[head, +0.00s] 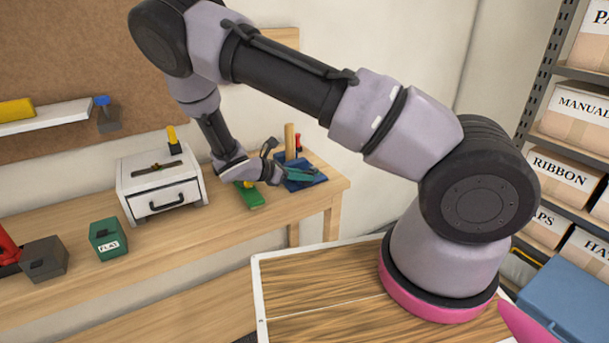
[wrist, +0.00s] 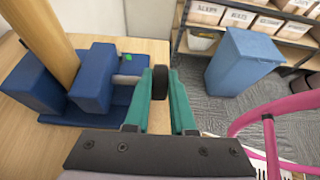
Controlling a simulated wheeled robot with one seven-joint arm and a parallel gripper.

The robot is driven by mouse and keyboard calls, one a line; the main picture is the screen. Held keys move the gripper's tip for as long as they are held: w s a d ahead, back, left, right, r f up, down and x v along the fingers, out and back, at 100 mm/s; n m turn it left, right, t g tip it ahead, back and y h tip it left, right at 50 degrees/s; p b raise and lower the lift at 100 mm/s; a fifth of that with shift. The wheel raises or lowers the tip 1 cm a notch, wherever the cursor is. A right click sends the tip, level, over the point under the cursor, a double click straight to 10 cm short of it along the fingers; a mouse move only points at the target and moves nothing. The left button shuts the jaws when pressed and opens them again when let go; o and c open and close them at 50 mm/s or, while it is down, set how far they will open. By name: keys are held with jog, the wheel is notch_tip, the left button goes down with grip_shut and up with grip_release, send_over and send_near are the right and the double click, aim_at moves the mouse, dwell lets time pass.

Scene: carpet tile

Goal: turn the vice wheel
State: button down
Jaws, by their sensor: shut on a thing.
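The blue vice (wrist: 92,80) stands near the right end of the wooden bench, and it also shows in the head view (head: 308,182). A wooden post (wrist: 46,38) stands upright at the vice, leaning in the wrist picture. A short grey spindle leads from the vice to the dark vice wheel (wrist: 160,84). My gripper (wrist: 161,78) has its teal fingers shut on the wheel, one on each side. In the head view my gripper (head: 300,174) is in front of the vice, and I cannot make out the wheel there.
A green block (head: 250,196) with a yellow part lies left of the vice. A white drawer box (head: 160,190) and a green block marked FLAT (head: 108,240) stand farther left. A blue bin (wrist: 245,62) stands on the carpet beyond the bench edge, near shelves of boxes.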

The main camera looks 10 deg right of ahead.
jog(key=shift+a+f+t+h, duration=0.15)
jog(key=shift+t+h, duration=0.1)
jog(key=shift+h, duration=0.4)
jog(key=shift+a+f+t+h, duration=0.1)
jog(key=shift+t+h, duration=0.15)
jog(key=shift+h, duration=0.4)
jog(key=c, duration=0.8)
grip_release()
jog(key=shift+d, duration=0.1)
jog(key=shift+o, duration=0.2)
jog(key=v, duration=1.1)
jog(key=shift+f, duration=0.2)
